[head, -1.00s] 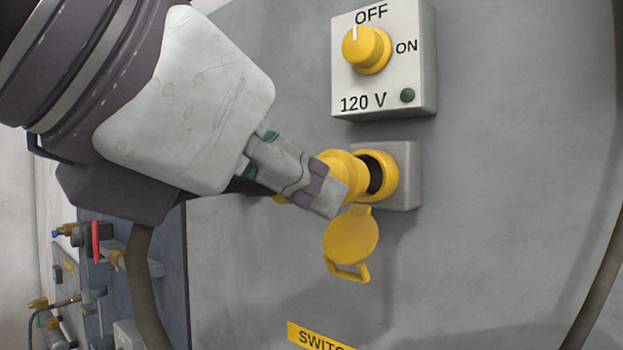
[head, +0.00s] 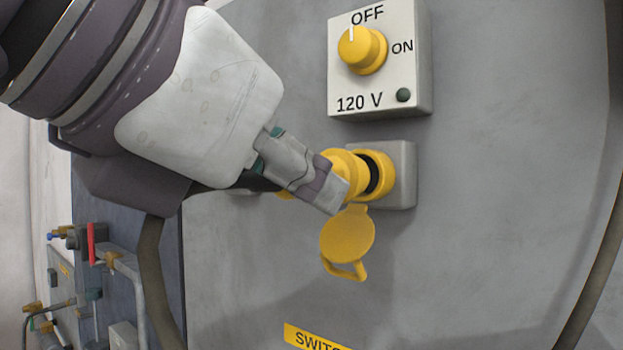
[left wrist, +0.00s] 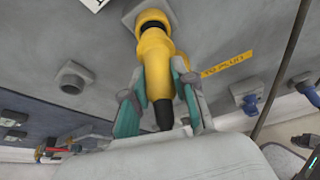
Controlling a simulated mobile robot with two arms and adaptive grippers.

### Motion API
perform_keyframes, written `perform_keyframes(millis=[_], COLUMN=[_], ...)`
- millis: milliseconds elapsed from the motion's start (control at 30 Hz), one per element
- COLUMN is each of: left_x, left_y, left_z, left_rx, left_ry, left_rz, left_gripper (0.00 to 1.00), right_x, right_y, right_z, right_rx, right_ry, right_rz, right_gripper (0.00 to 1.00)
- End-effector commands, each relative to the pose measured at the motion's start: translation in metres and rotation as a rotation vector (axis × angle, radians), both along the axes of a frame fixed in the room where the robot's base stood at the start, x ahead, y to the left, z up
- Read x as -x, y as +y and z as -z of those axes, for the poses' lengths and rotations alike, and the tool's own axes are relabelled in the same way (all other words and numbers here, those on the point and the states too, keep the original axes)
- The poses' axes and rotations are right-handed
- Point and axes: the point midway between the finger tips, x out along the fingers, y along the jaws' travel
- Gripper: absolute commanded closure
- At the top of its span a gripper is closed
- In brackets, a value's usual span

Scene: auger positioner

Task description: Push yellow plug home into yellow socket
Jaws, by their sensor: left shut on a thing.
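The yellow plug (head: 343,164) is in my left gripper (head: 328,190), which is shut on it. The plug's front end is at the mouth of the yellow socket (head: 383,170), on a grey square mount on the panel. A dark crescent of the opening still shows beside the plug. The socket's yellow cap (head: 347,235) hangs open below. In the left wrist view the fingers (left wrist: 160,88) grip the yellow plug (left wrist: 155,62) from both sides, and its black cable end points toward my palm. My right gripper is not in view.
A white 120 V switch box (head: 345,85) with a yellow knob (head: 362,49) at OFF sits just above the socket. A yellow label (head: 315,338) is below. Pipes and valves (head: 100,255) stand at lower left. The panel right of the socket is clear.

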Motion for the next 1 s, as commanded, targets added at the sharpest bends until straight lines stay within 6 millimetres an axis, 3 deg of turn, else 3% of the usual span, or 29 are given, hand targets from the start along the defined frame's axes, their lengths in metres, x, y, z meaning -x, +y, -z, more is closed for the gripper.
perform_keyframes(millis=[1000], left_x=[0.0002], left_y=[0.0002], left_z=[-0.0006], left_rx=[0.000], left_ry=[-0.001], left_rz=[-0.001], left_gripper=[1.00], right_x=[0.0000], right_y=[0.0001], right_z=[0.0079], right_rx=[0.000], right_ry=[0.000], right_rz=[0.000], right_gripper=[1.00])
